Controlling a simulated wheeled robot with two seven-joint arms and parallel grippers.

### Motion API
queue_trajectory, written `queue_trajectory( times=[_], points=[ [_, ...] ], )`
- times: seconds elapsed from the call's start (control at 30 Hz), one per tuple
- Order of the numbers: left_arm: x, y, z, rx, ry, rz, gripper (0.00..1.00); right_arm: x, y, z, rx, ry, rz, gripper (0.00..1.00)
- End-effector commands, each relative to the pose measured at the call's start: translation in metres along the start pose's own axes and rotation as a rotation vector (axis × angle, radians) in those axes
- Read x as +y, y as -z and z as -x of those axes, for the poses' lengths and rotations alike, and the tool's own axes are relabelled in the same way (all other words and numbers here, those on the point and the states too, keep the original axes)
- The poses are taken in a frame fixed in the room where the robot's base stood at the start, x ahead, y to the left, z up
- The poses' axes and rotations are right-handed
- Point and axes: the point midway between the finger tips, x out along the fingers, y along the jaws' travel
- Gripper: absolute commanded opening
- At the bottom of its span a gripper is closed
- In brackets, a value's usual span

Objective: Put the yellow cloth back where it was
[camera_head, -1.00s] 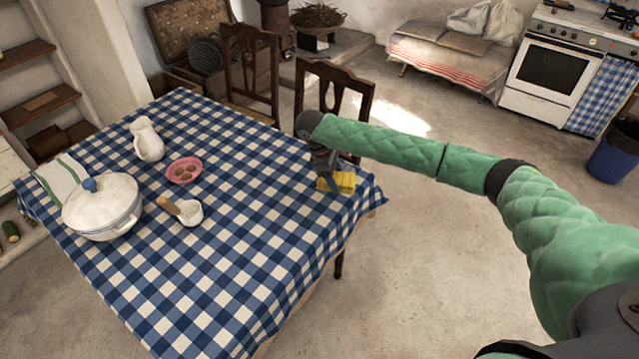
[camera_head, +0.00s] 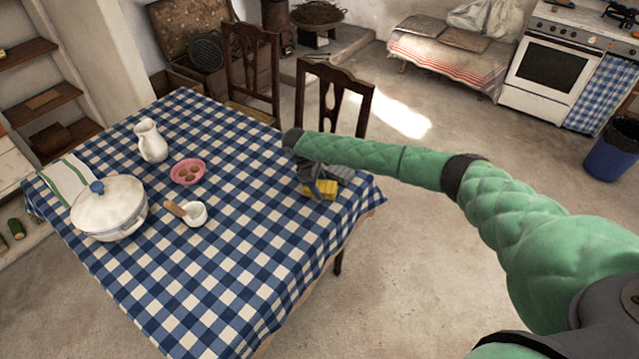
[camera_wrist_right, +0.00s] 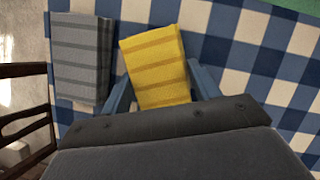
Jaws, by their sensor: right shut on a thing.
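The yellow cloth (camera_head: 321,190) is a folded, striped block near the right corner of the checked table (camera_head: 235,240). My right gripper (camera_head: 312,184) is shut on it. The right wrist view shows the yellow cloth (camera_wrist_right: 155,62) between the two blue-grey fingers, slightly tilted. I cannot tell whether it touches the tabletop. A folded grey striped cloth (camera_wrist_right: 80,60) lies close beside it on the left in that view, with a narrow gap. The grey cloth (camera_head: 341,173) is partly hidden behind my gripper in the head view. My left gripper is not in view.
A white lidded pot (camera_head: 108,208), a jug (camera_head: 151,141), a pink dish (camera_head: 188,171) and a small white mortar (camera_head: 195,214) stand on the table's left half. Wooden chairs (camera_head: 335,95) stand behind the table. The table's front middle is clear.

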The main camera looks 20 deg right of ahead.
Motion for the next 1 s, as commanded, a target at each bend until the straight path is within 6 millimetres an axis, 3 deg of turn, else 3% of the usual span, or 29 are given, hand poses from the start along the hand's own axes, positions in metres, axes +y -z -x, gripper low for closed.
queue_trajectory(
  times=[0.4,0.43,0.5,0.53,1.0],
  points=[
    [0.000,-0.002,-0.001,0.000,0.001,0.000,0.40,0.000,0.002,-0.004,0.001,0.000,0.001,0.40],
    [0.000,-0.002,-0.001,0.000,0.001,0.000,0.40,0.000,0.002,-0.003,0.001,0.000,0.001,0.67],
    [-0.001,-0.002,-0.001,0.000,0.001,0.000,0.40,0.000,0.002,-0.003,0.001,0.000,0.001,0.81],
    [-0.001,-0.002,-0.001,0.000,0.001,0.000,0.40,0.000,0.002,-0.003,0.001,0.000,0.001,0.83],
    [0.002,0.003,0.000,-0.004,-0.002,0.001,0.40,0.000,0.002,0.008,0.003,-0.001,0.000,0.83]
  ],
)
